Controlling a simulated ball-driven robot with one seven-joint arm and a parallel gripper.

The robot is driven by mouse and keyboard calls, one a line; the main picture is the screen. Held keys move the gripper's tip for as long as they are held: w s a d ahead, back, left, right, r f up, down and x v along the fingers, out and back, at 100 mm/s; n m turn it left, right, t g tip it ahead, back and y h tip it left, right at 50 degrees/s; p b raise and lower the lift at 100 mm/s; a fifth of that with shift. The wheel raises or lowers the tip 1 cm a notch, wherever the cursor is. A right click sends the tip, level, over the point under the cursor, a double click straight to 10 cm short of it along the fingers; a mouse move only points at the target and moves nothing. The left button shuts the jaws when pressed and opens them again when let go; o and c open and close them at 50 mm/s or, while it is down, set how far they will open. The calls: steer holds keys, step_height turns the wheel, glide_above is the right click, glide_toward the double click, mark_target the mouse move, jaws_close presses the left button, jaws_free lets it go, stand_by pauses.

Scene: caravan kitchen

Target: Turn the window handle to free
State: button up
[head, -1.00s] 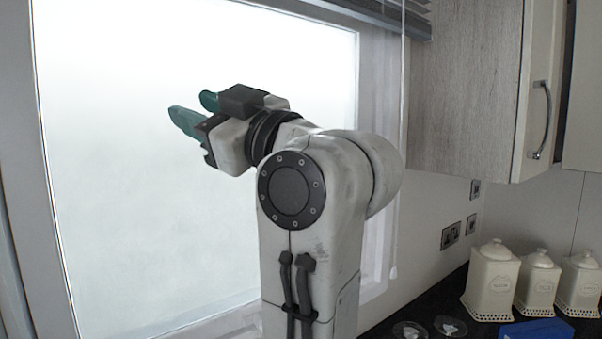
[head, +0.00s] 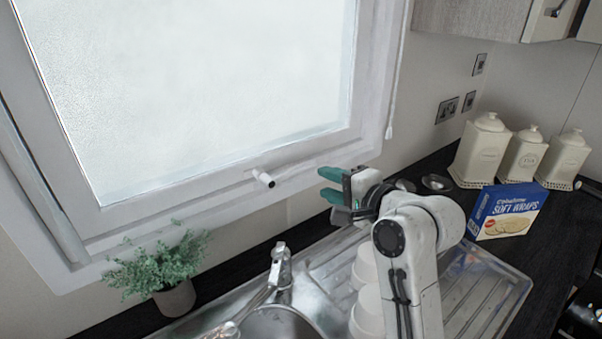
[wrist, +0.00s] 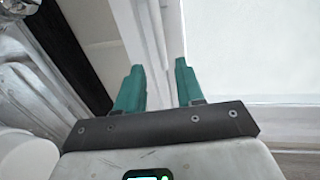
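The window handle (head: 263,178) is a short white lever on the lower frame of the window (head: 200,90) in the head view. It sticks out from the frame, angled down to the right. My gripper (head: 325,184) is to the right of the handle and at about its height in the picture, apart from it. Its two green fingers point left and are parted, with nothing between them. In the wrist view the fingers (wrist: 157,85) are also apart and empty. I cannot make out the handle in the wrist view.
Below the window are a potted plant (head: 172,280), a tap (head: 282,268) and a steel sink with a drainer (head: 490,290). Stacked white bowls (head: 366,310) stand beside my arm. A blue wraps box (head: 507,211) and cream canisters (head: 482,150) are at the right.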

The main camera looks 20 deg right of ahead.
mark_target(302, 172)
steer(key=p+x, duration=0.1)
steer(key=x, duration=0.9)
steer(key=shift+w+a+f, duration=0.1)
steer(key=shift+w+a, duration=0.05)
steer(key=shift+w, duration=0.15)
steer(key=shift+c, duration=0.5)
jaws_close()
